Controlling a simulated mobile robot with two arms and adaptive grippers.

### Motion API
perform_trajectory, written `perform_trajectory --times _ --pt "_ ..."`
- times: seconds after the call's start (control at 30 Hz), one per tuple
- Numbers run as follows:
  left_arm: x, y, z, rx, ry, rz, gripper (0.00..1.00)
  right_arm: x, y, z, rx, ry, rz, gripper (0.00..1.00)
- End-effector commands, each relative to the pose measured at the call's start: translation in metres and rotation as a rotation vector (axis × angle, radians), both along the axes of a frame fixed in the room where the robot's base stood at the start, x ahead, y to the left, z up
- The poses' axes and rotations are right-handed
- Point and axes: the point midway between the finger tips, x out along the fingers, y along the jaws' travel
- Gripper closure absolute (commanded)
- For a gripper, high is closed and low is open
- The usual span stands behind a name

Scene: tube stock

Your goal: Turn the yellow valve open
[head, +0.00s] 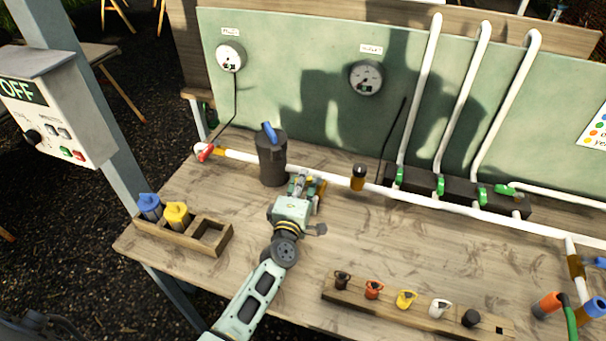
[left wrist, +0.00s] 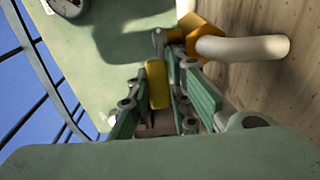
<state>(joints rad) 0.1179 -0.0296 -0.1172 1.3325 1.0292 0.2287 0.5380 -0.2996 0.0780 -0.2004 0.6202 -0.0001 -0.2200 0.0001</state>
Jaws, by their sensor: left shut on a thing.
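The yellow valve's handle (left wrist: 157,84) stands between the two finger pads in the left wrist view. Its orange-brown body (left wrist: 192,38) sits on the white pipe (left wrist: 243,48) beyond the fingers. In the head view only a little of the yellow valve (head: 321,187) shows beside my left gripper (head: 303,182), which hides the rest. My left gripper is shut on the handle, and it also shows in the left wrist view (left wrist: 157,105). How far the handle is turned is hard to tell. My right gripper is not in view.
A dark canister (head: 272,160) with a blue handle stands close left of my gripper. A red-handled valve (head: 206,152) and a black-capped fitting (head: 358,178) sit along the pipe. A wooden holder (head: 222,239) and a key rack (head: 420,315) lie nearer the front.

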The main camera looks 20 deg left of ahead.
Motion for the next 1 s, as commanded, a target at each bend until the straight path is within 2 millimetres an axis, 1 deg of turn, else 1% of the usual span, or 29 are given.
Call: perform_trajectory --times 0.03,0.53,0.57,0.6,0.63,0.87,1.0 --pt "0.0002 -0.0004 0.0030 -0.008 -0.004 0.012 1.00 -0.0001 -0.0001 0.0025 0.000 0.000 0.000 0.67" --pt "-0.0001 -0.0002 0.0025 -0.006 -0.005 0.029 1.00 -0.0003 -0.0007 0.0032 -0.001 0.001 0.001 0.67" --pt "-0.0001 -0.0002 0.0026 -0.006 -0.005 0.029 0.80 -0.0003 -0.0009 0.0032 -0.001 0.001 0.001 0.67" --pt "-0.0001 -0.0002 0.0025 -0.006 -0.005 0.028 0.76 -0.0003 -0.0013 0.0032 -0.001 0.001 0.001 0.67" --pt "-0.0001 -0.0002 0.0025 -0.005 -0.005 0.028 0.75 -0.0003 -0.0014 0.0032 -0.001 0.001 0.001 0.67" --pt "-0.0005 -0.0004 0.0012 -0.002 -0.003 0.027 0.75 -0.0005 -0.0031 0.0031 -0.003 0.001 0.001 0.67" --pt "0.0000 0.0004 -0.0007 0.000 -0.002 0.012 0.75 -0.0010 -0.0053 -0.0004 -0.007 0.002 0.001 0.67"
